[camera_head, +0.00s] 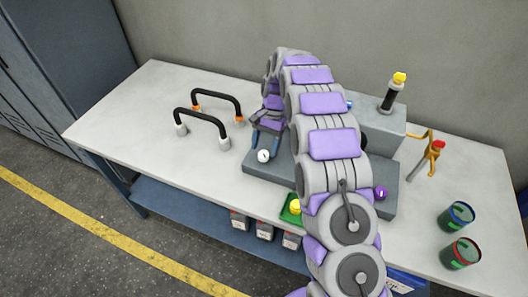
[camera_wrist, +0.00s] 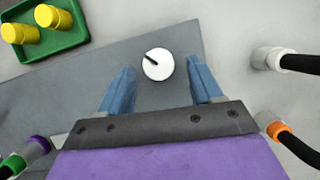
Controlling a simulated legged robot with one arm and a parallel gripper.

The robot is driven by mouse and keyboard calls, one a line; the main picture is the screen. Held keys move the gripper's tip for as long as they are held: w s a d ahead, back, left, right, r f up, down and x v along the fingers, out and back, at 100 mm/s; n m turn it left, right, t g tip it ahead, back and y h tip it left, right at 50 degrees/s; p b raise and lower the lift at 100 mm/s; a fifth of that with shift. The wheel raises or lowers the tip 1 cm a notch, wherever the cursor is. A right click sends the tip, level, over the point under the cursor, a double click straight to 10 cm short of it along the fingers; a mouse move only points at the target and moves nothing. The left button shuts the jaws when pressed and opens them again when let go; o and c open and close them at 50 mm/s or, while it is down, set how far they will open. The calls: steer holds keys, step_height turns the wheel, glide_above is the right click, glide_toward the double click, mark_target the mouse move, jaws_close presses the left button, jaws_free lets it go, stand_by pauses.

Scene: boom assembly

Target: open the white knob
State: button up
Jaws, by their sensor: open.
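The white knob (camera_wrist: 158,64) is a round white disc with a dark pointer mark, set on a grey block (camera_wrist: 60,112). In the wrist view it sits just beyond and between the two blue fingers of my gripper (camera_wrist: 162,84), which are spread apart with nothing between them. The pointer runs from the knob's middle toward the upper left. In the head view the knob (camera_head: 264,156) shows at the left end of the grey block, close to the fingertips of my gripper (camera_head: 264,144). I cannot tell the exact height gap. My arm hides much of the block's middle.
Two black handles (camera_head: 217,98) with white and orange ends stand left of the block. A green tray (camera_wrist: 45,45) holds yellow pieces. A yellow-topped black lever (camera_head: 392,92), an orange stand (camera_head: 432,152) and two green cups (camera_head: 460,253) are at right. The table's left end is clear.

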steer(key=shift+x, duration=1.1)
steer(key=shift+c, duration=0.5)
steer(key=c, duration=1)
steer(key=shift+o, duration=0.2)
steer(key=shift+r, duration=0.1)
steer(key=n+h+p, duration=0.1)
steer(key=n+p, duration=0.2)
steer(key=shift+a+r, duration=0.1)
steer(key=shift+r, duration=0.05)
steer(key=n+h+p, duration=0.1)
steer(key=n+p, duration=0.3)
steer(key=shift+a+n+h, duration=0.1)
steer(key=shift+n+h, duration=0.3)
